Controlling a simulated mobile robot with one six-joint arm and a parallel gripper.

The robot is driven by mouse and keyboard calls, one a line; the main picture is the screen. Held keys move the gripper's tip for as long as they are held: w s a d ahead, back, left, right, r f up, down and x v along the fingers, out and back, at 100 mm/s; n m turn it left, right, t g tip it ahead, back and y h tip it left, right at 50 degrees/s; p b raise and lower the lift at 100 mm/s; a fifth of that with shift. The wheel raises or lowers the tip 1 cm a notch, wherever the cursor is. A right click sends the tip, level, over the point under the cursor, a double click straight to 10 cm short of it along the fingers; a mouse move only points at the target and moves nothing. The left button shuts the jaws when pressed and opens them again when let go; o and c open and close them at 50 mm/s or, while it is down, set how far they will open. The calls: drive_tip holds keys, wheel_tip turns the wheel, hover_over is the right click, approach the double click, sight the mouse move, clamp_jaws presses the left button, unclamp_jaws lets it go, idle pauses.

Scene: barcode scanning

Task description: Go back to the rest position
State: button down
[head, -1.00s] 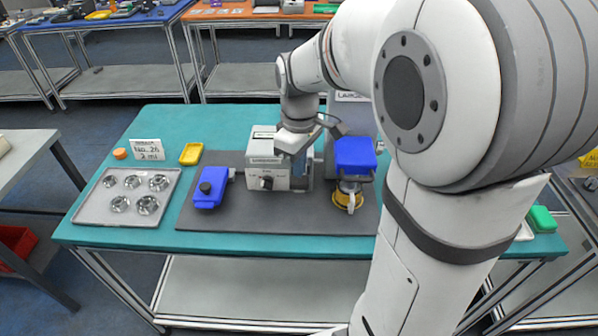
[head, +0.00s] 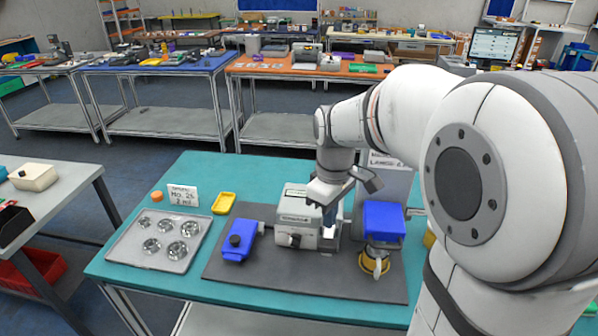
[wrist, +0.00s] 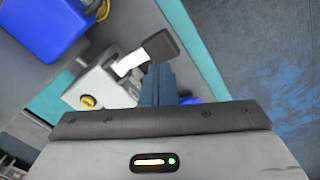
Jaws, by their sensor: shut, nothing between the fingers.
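My gripper (head: 329,216) points down over the right side of a white boxy device (head: 297,231) on the dark mat. In the wrist view, its blue-grey fingers (wrist: 158,85) are together with nothing between them. The white device also shows there (wrist: 98,92), just beyond the fingers, with a yellow knob on it. I cannot tell whether the fingers touch the device. My arm comes in from the right of the head view.
The dark mat (head: 330,280) also bears a blue-topped device (head: 384,222) to the right and a blue tool (head: 236,244) to the left. A tray of metal parts (head: 122,243), a yellow dish (head: 223,202) and a label card (head: 183,196) sit on the teal table.

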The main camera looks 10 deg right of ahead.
drive_tip(key=s+f+m+t+b, duration=0.1)
drive_tip(key=s+m+t+b, duration=0.1)
drive_tip(key=s+m, duration=0.6)
drive_tip(key=s+t, duration=0.1)
drive_tip(key=s, duration=0.5)
drive_tip(key=shift+s+f+b, duration=0.15)
drive_tip(key=shift+s+b, duration=0.1)
drive_tip(key=shift+b, duration=0.15)
drive_tip(key=c, duration=2.1)
unclamp_jaws()
drive_tip(key=shift+a, duration=0.1)
